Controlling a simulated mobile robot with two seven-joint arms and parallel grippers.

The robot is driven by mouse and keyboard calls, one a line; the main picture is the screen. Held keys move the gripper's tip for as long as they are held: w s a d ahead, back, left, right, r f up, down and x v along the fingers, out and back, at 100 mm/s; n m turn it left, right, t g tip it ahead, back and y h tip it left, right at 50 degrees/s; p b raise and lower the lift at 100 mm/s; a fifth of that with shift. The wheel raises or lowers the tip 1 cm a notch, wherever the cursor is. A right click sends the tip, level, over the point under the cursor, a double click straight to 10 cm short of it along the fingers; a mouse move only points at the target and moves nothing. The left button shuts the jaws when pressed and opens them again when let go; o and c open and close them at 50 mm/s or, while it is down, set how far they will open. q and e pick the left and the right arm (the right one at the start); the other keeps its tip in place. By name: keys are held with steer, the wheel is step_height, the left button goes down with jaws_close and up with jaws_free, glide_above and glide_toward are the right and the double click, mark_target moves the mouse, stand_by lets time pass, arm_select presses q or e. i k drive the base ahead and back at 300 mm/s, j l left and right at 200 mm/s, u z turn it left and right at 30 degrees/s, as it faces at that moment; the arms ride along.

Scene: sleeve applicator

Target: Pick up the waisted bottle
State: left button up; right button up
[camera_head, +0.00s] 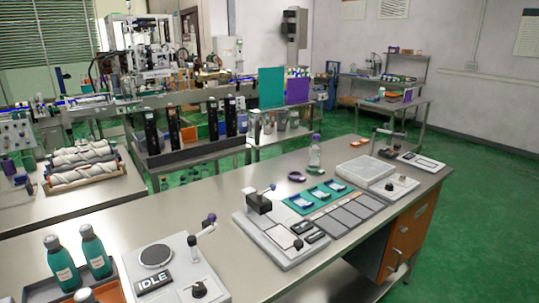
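Two teal bottles with dark caps and pale labels stand upright at the lower left, the nearer-left one (60,265) beside the other (96,256). The top of another capped bottle (85,296) shows at the bottom edge, its body cut off. A clear bottle (314,156) with a purple cap stands upright at the back of the steel table (195,205). I cannot tell for sure which one is the waisted bottle. Neither of my grippers is in view.
A device with a round plate and an "IDLE" display (155,283) sits right of the teal bottles. A fixture (287,247), teal tray (300,206) and grey box (365,173) fill the table's middle and right. A purple ring (297,176) lies near the clear bottle.

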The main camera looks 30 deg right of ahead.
mark_target(315, 149)
steer(key=l+u, duration=0.35)
steer(key=k+l+u, duration=0.1)
steer(key=l+u, duration=0.45)
steer(key=l, duration=0.15)
steer(key=k+l+u, duration=0.1)
steer(key=l, duration=0.2)
steer(key=k+l+u, duration=0.15)
steer(key=l, duration=0.15)
steer(key=k+l, duration=0.1)
steer(key=l, duration=0.2)
steer(key=k+l, duration=0.15)
steer(key=k+l+u, duration=0.1)
steer(key=l, duration=0.3)
